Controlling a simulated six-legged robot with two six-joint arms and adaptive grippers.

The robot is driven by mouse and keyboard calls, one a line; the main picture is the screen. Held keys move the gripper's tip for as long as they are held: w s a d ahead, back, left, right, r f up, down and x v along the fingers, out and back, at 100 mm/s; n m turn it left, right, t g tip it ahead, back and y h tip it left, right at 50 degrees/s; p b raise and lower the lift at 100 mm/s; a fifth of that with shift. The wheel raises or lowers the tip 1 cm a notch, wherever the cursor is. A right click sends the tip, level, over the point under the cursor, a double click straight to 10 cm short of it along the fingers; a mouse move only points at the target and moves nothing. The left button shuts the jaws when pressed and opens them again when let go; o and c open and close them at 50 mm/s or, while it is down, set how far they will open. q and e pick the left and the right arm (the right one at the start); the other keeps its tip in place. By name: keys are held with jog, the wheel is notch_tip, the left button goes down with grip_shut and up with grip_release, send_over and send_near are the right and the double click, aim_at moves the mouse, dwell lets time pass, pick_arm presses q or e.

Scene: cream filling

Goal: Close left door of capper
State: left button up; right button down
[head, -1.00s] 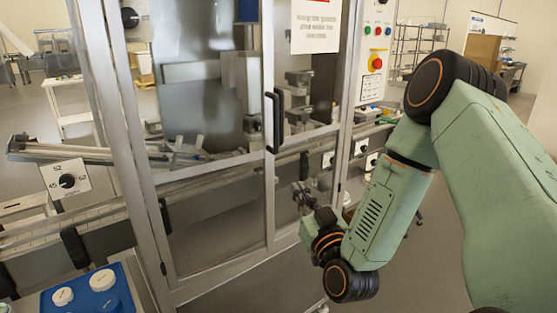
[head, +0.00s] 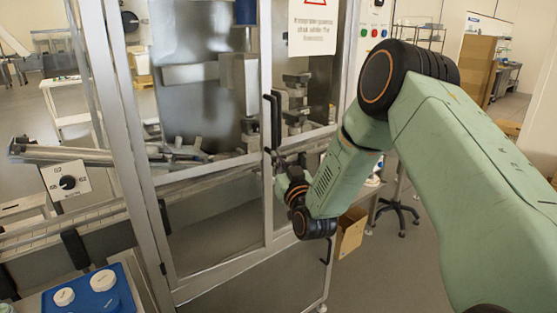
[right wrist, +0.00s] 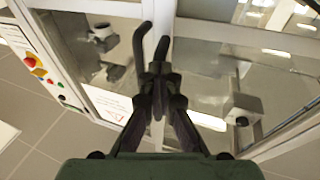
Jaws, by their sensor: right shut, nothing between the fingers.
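The capper's left door (head: 210,172) is a glass panel in a metal frame. It looks roughly in line with the right door (head: 300,150); I cannot tell whether a small gap remains. The two black door handles stand side by side at the middle seam, the left one (head: 267,122) and the right one (head: 276,115). My right gripper (head: 281,160) is just below them, partly hidden by its own wrist. In the right wrist view, its shut, empty fingers (right wrist: 158,70) point at the ends of the handles; contact is unclear. My left gripper is not in view.
A warning sign (head: 313,27) is on the right door. A cardboard box (head: 350,232) and a stool (head: 396,212) stand right of the machine.

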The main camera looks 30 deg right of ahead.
jog(key=w+y+b, duration=0.1)
jog(key=w, duration=0.1)
jog(key=w+d+n+y+b, duration=0.1)
jog(key=w, duration=0.1)
jog(key=shift+w+f+n+y, duration=0.15)
jog(key=shift+w+n+y, duration=0.1)
jog(key=shift+n+y, duration=0.05)
jog(key=shift+w+d+t, duration=0.1)
jog(key=shift+w+t, duration=0.05)
jog(key=shift+t, duration=0.15)
jog(key=shift+s+r, duration=0.2)
jog(key=shift+r, duration=0.2)
jog(key=shift+f, duration=0.1)
